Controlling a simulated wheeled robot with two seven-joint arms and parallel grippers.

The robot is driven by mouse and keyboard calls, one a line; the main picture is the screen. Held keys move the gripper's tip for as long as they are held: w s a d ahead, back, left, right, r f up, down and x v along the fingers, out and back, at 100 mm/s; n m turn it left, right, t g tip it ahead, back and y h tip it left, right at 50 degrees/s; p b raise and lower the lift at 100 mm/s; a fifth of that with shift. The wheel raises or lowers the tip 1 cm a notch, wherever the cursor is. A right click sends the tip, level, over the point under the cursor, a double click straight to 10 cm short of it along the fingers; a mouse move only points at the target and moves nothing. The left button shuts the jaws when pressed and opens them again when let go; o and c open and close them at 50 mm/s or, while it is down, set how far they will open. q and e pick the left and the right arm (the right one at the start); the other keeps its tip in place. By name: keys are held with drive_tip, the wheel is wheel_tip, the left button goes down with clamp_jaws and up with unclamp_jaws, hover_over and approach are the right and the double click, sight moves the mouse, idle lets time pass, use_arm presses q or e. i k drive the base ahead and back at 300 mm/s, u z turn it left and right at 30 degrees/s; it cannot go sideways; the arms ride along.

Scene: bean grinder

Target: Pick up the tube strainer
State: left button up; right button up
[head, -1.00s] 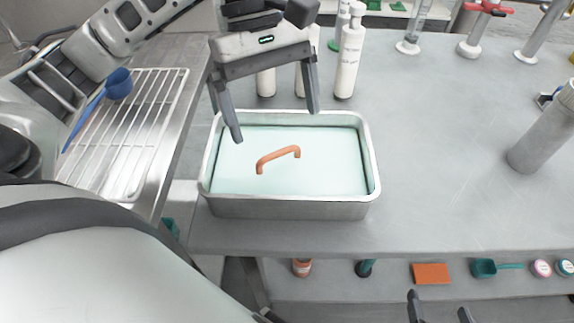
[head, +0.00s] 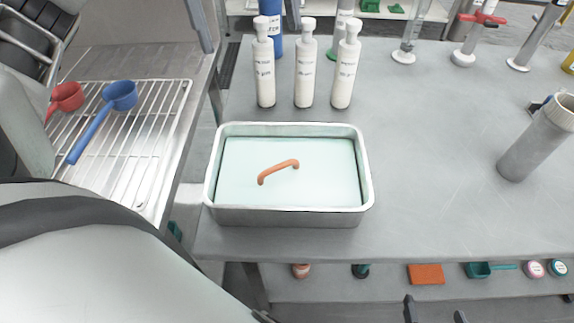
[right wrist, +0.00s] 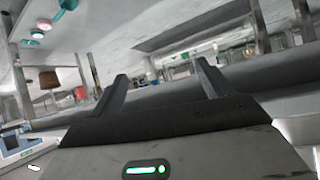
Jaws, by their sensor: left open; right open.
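No thing in view is plainly marked as the tube strainer. A grey cylinder (head: 540,138) leans at the right of the head view, with a dark clip on its side, and I cannot tell if it is the strainer. My left gripper (head: 206,40) shows only in part at the top left, above the rack, with no object seen in it. My right gripper (head: 435,312) shows as two spread fingertips at the bottom edge. In the right wrist view its fingers (right wrist: 161,75) are apart with nothing between them.
A metal tray (head: 290,216) with a pale lid and orange handle (head: 278,169) stands on the grey table. Several white bottles (head: 304,70) stand behind it. A wire rack (head: 165,130) holds a blue scoop (head: 118,96) and a red scoop (head: 66,97).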

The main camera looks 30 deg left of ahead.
sight(554, 123)
drive_tip(key=k, duration=1)
